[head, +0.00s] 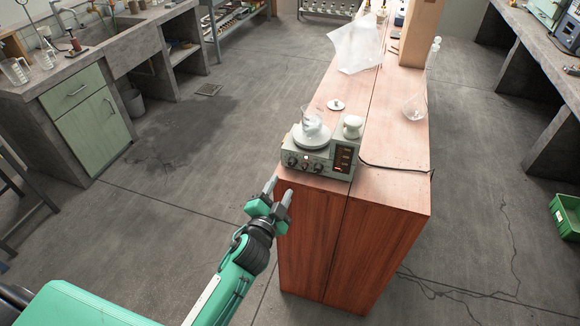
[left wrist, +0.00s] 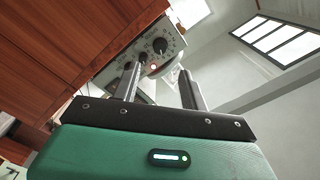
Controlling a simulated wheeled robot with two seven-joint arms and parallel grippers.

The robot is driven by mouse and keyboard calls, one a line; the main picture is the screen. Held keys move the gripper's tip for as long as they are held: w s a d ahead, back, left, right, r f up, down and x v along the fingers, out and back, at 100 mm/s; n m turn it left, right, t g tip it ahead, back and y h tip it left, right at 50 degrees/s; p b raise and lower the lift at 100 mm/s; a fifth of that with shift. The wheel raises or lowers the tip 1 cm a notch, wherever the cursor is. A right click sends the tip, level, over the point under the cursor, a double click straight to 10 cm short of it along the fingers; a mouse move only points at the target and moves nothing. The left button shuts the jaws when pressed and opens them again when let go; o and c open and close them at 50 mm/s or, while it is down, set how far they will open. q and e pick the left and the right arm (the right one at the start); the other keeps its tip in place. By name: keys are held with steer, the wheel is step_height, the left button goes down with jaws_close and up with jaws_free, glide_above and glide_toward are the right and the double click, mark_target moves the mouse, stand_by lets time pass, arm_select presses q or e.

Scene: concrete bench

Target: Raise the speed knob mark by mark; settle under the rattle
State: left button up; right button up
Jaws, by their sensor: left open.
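The stirrer unit (head: 318,158) is a grey box at the near left end of the wooden bench top, with dark knobs and a small lit display on its front. A glass vessel (head: 312,124) stands on its round plate. My left gripper (head: 272,188) is open and empty, in front of and to the left of the unit, apart from it. In the left wrist view the panel shows beyond the fingers, with a dark knob (left wrist: 160,46) on a marked dial and a small reddish light. My right gripper is not in view.
A white lidded jar (head: 352,127) stands at the unit's right. A small white disc (head: 336,105) lies behind it. A glass flask (head: 414,107) is near the bench's right edge, and a clear bag (head: 356,46) is farther back. A dark cable runs right from the unit.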

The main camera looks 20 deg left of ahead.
mark_target(292, 165)
arm_select(q)
steer(key=w+p, duration=0.1)
steer(key=w, duration=0.7)
steer(key=shift+w+d, duration=0.15)
steer(key=shift+w, duration=0.2)
jaws_close()
